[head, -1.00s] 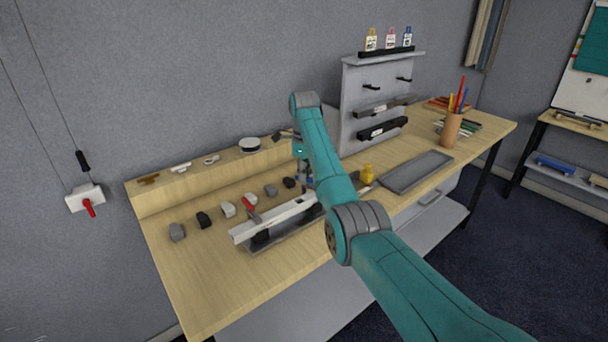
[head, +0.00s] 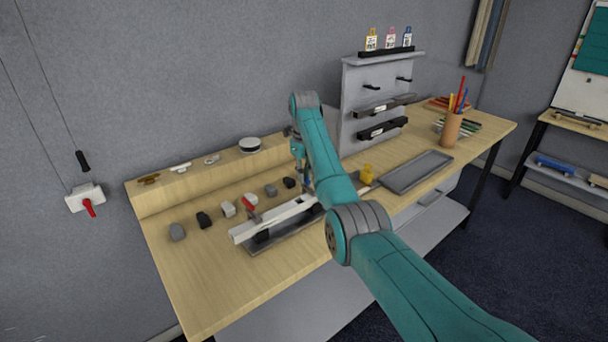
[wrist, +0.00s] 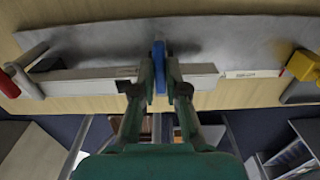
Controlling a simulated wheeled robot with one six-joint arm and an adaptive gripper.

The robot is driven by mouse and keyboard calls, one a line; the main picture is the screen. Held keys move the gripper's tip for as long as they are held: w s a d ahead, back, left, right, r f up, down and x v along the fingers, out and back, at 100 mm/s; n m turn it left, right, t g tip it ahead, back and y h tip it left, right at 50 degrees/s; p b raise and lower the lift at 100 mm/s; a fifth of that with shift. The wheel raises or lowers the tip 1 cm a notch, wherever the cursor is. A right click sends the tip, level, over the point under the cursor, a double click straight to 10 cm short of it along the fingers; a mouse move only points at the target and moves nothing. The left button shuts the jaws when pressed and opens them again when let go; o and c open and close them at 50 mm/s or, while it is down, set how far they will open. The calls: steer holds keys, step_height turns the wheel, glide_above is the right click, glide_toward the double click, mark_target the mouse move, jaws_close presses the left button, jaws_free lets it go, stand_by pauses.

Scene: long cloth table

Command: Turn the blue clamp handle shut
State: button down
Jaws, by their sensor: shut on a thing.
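The blue clamp handle (wrist: 159,62) stands upright in the middle of the wrist view, beside the pale bar (wrist: 90,82) on the grey plate (wrist: 220,40). My gripper (wrist: 160,82) is shut on the blue handle, one finger on each side. In the head view my gripper (head: 304,180) is low over the bar (head: 272,218), and my arm hides much of the blue handle. The handle's lower end and pivot are hidden by the fingers.
Several small blocks (head: 228,209) line the table behind the bar. A grey tray (head: 416,171) lies to the right.

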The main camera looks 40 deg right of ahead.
stand_by(0.3)
steer(key=c, duration=1.2)
jaws_free()
steer(key=shift+n, duration=0.3)
